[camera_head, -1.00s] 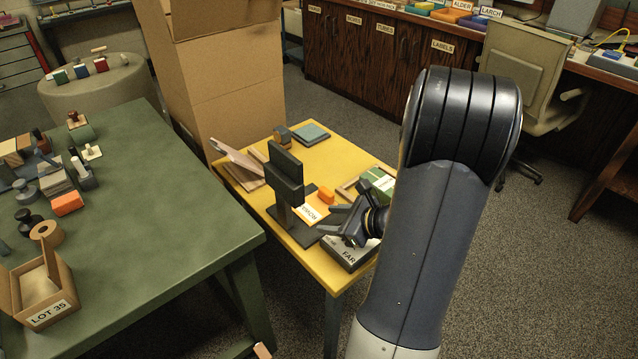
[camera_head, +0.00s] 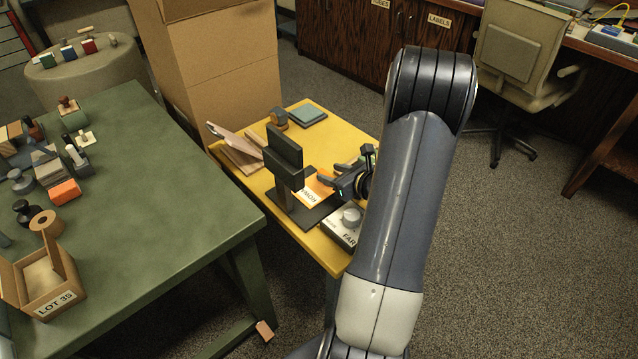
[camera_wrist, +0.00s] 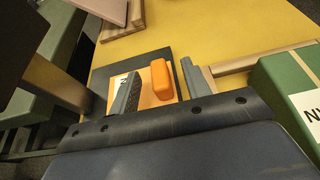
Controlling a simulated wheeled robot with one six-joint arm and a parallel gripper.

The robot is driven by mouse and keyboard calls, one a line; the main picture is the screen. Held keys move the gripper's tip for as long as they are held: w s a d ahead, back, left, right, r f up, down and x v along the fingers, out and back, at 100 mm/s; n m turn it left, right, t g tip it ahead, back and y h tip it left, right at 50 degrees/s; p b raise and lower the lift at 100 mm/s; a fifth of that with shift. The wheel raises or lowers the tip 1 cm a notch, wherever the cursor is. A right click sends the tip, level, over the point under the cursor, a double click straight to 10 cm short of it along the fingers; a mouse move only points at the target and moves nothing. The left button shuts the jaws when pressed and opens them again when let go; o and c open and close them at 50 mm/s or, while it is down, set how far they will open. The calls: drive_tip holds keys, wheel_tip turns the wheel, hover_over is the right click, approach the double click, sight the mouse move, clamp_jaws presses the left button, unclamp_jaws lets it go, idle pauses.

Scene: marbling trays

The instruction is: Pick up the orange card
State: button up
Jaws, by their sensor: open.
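My gripper (camera_head: 338,177) is open at the card's right side in the head view. In the wrist view my gripper (camera_wrist: 158,85) has one finger on each side of the block, with small gaps. Whether the fingers touch the card is unclear.
A box labelled FAR (camera_head: 341,229) sits at the yellow table's (camera_head: 240,178) near corner. A green block (camera_wrist: 290,85) is close right of the fingers. A green table (camera_head: 150,190) stands left.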

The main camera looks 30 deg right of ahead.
sight(323, 171)
drive_tip(key=x, duration=0.5)
drive_tip(key=shift+a, duration=0.2)
drive_tip(key=shift+c, duration=0.3)
clamp_jaws()
